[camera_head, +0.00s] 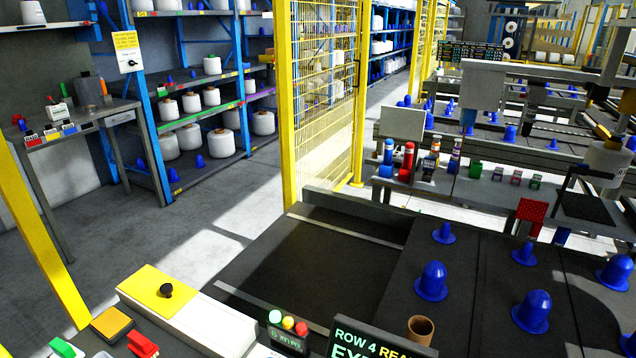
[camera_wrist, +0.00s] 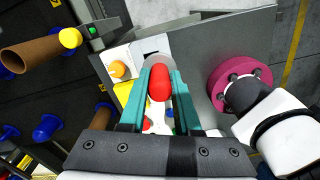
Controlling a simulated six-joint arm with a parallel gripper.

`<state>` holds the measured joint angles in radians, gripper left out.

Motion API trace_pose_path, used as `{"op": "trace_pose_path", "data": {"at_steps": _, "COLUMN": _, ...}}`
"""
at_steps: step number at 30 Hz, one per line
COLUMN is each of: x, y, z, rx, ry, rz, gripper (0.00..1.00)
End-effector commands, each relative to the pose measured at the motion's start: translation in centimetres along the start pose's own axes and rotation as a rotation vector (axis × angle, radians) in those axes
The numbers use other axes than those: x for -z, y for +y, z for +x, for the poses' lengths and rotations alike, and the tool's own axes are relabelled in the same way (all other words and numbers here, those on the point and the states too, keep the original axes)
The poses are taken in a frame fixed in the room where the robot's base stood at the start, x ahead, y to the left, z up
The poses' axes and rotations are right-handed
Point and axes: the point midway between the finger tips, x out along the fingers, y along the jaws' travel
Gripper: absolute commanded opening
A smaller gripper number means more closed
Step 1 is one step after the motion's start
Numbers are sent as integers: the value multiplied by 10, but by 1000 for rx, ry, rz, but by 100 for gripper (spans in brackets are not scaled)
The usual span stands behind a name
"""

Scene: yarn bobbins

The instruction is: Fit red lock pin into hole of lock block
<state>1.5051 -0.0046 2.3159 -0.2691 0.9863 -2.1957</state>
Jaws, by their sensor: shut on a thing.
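In the wrist view, my gripper (camera_wrist: 160,85) has two teal fingers closed on a red, round-ended piece (camera_wrist: 159,80), which I take to be the red lock pin. Only its rounded red end shows clearly; the rest is hidden between the fingers. A pale grey round shape (camera_wrist: 152,58) lies just beyond the fingertips, with a white box with an orange knob (camera_wrist: 118,69) to its left. I cannot make out the lock block or its hole for certain. I cannot see my gripper in the head view.
The wrist view shows a grey panel (camera_wrist: 204,55), a magenta ring (camera_wrist: 262,75) at right and a brown tube (camera_wrist: 32,56) at left. The head view shows a dark table with blue cones (camera_head: 432,281), a grey workbench (camera_head: 105,109) and a yellow mesh fence (camera_head: 325,100).

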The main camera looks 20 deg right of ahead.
Motion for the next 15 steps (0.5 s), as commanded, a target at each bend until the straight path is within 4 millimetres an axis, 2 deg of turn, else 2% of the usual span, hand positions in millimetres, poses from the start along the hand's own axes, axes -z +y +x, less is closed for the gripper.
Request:
{"op": "trace_pose_path", "data": {"at_steps": 3, "x": 49, "y": 32, "z": 5, "rx": 0, "ry": -3, "rz": -249, "gripper": 0}}
{"op": "trace_pose_path", "data": {"at_steps": 6, "x": 90, "y": 49, "z": 9, "rx": 0, "ry": -6, "rz": -429, "gripper": 0}}
{"op": "trace_pose_path", "data": {"at_steps": 9, "x": 119, "y": 57, "z": 12, "rx": -1, "ry": -8, "rz": -550, "gripper": 0}}
{"op": "trace_pose_path", "data": {"at_steps": 12, "x": 134, "y": 59, "z": 14, "rx": -2, "ry": -9, "rz": -607, "gripper": 0}}
{"op": "trace_pose_path", "data": {"at_steps": 15, "x": 137, "y": 60, "z": 14, "rx": -3, "ry": -9, "rz": -620, "gripper": 0}}
